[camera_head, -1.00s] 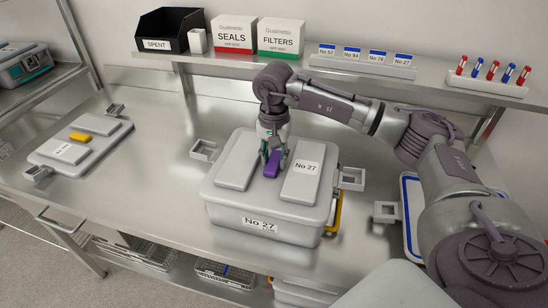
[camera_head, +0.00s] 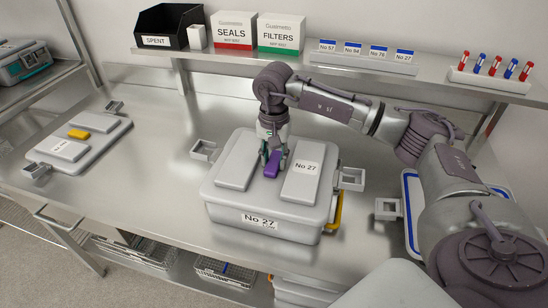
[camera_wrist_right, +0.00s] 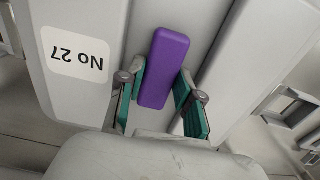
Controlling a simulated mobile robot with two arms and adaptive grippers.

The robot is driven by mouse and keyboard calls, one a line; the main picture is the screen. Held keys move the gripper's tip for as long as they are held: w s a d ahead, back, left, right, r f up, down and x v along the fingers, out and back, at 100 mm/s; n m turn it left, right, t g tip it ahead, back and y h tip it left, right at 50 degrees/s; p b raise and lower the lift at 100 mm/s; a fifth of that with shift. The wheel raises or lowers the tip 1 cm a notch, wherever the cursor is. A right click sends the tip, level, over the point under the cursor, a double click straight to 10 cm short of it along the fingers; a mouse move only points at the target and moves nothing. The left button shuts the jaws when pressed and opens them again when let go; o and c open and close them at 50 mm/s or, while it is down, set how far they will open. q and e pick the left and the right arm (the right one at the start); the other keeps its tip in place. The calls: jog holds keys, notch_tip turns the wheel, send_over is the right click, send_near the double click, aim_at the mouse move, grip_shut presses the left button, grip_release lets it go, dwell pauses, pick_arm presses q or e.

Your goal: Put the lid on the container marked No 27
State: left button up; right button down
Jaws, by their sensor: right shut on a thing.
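The grey container marked No 27 (camera_head: 266,222) stands on the steel bench in the head view. Its grey lid (camera_head: 303,178), also labelled No 27, lies on top of the container, and no clear gap shows between them. A purple block (camera_head: 271,168) sits in the middle of the lid as its handle. My right gripper (camera_head: 273,160) reaches down from above and is shut on this handle. In the right wrist view the teal fingers stand on either side of the purple handle (camera_wrist_right: 165,68). My left gripper is not in view.
Another grey lid with a yellow handle (camera_head: 78,134) lies at the left of the bench. A shelf along the back holds a SPENT bin (camera_head: 165,30), SEALS and FILTERS boxes, label tags and several red and blue markers.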

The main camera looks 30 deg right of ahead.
jog(key=shift+r, duration=0.1)
jog(key=c, duration=0.7)
grip_release()
jog(key=shift+o, duration=0.4)
jog(key=o, duration=0.4)
jog(key=shift+r+p, duration=1.95)
jog(key=shift+r, duration=1.55)
